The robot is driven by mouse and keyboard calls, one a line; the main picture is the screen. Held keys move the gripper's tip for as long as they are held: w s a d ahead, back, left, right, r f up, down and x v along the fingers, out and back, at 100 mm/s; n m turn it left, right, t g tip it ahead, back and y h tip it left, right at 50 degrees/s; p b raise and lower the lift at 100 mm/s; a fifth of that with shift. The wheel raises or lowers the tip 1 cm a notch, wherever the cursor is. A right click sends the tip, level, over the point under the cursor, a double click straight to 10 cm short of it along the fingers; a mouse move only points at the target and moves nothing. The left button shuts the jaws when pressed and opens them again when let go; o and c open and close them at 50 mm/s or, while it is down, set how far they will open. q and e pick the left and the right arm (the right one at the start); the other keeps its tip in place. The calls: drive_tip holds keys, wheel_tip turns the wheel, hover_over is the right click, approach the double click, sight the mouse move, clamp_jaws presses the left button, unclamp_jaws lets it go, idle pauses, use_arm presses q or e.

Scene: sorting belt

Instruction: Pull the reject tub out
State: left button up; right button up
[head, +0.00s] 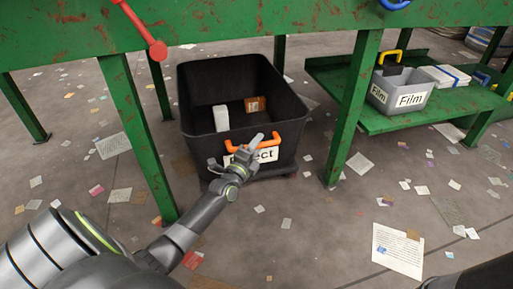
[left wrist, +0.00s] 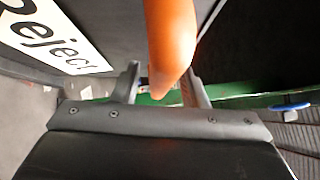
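The black reject tub (head: 288,155) stands on the floor under the green bench. An orange handle (head: 292,127) runs across its front, above a white "Reject" label (head: 268,155). The handle also shows in the left wrist view (left wrist: 171,40), with part of the label (left wrist: 50,35). My right gripper is not in view.
Inside the tub are a white block (head: 221,118) and a brown box (head: 255,105). Green bench legs (head: 140,135) stand at both sides of the tub. A grey "Film" tub (head: 385,97) sits on a low green shelf (head: 375,124) at right. Paper scraps litter the open floor in front.

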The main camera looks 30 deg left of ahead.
use_arm(q)
drive_tip(key=shift+c, duration=0.4)
clamp_jaws()
